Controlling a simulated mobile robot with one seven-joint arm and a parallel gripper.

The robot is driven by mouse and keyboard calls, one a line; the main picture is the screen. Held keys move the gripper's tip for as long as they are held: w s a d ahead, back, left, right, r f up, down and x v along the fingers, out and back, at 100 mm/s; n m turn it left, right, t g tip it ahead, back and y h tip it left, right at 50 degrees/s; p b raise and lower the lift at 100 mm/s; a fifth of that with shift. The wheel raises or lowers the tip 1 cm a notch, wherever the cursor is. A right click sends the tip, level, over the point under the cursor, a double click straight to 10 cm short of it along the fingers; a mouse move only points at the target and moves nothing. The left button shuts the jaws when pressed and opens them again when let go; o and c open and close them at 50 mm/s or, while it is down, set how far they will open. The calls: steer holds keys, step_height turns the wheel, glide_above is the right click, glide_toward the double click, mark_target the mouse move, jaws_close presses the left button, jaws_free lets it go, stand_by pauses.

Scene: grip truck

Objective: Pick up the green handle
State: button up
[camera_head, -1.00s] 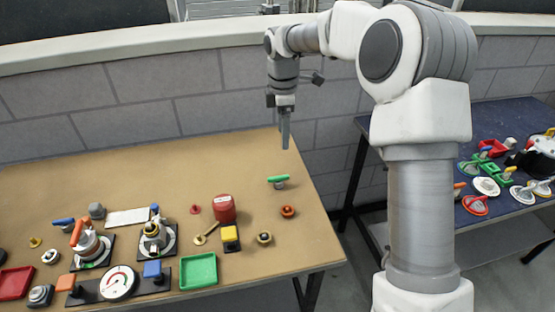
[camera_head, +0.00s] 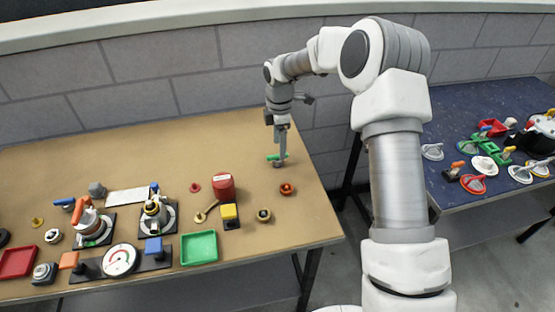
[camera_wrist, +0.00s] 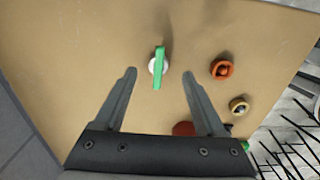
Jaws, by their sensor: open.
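The green handle (camera_head: 276,157) sits on a small grey-white base near the right back part of the tan table (camera_head: 120,170). In the wrist view the green handle (camera_wrist: 159,68) is a narrow green bar over a pale round base, lying just beyond the fingertips and between their lines. My gripper (camera_head: 281,150) points down at the handle in the head view and partly covers it. In the wrist view my gripper (camera_wrist: 158,72) is open, with its two fingers apart and nothing between them. I cannot tell the exact height gap.
An orange ring piece (camera_wrist: 222,69) and a brass ring piece (camera_wrist: 239,105) lie to the right in the wrist view. A red cylinder (camera_head: 223,186), a yellow-topped block (camera_head: 230,216) and a green tray (camera_head: 198,248) stand nearer the front. A blue table (camera_head: 480,105) is at right.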

mark_target(277, 159)
step_height(277, 159, down, 5)
steer(key=shift+w+a+f+b, duration=0.1)
steer(key=shift+f+b, duration=0.05)
steer(key=shift+b, duration=0.15)
jaws_close()
stand_by(0.3)
